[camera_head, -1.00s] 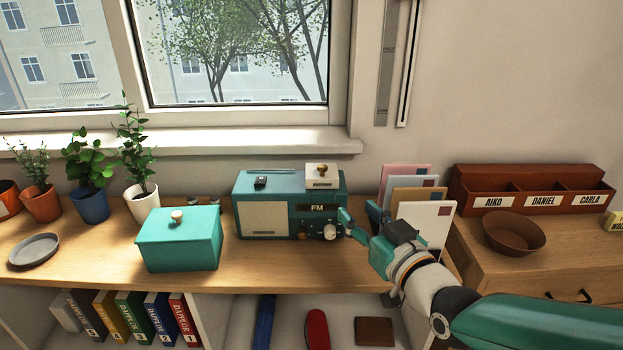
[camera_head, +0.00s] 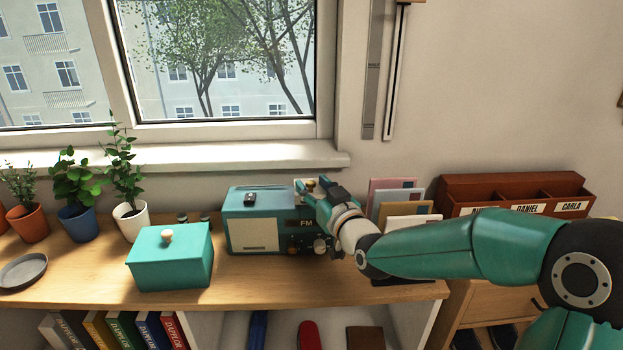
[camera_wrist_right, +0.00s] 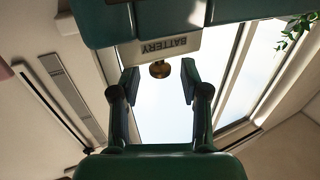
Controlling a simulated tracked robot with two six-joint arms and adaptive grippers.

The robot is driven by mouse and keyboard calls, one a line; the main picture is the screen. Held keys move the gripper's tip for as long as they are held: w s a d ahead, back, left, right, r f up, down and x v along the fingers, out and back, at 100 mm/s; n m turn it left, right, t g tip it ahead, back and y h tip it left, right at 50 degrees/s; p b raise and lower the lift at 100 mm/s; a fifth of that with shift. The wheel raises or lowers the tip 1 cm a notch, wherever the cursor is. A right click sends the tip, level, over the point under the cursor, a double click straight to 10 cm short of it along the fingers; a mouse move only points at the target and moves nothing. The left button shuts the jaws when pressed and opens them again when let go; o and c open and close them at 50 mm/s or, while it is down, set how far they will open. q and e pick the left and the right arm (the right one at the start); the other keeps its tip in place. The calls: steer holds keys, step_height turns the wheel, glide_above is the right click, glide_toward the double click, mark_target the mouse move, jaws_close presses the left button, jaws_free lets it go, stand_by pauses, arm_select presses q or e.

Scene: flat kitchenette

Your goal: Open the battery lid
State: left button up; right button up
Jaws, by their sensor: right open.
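The teal radio (camera_head: 253,234) stands on the wooden counter below the window. Its cream battery lid (camera_wrist_right: 158,47), marked BATTERY, shows upside down in the right wrist view with a round brass knob (camera_wrist_right: 160,69). My right gripper (camera_head: 313,185) is at the radio's top right corner and hides most of the lid in the head view. In the right wrist view the gripper (camera_wrist_right: 160,80) is open, with a fingertip on either side of the knob and gaps between. My left gripper is out of view.
A teal box (camera_head: 170,262) with a knob stands left of the radio. A letter holder (camera_head: 405,205) stands close on the right, beside my right arm. Potted plants (camera_head: 130,215) line the left. The window (camera_head: 215,60) is behind.

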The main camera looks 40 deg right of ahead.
steer(key=shift+w+d, duration=0.1)
steer(key=shift+w, duration=0.8)
jaws_close()
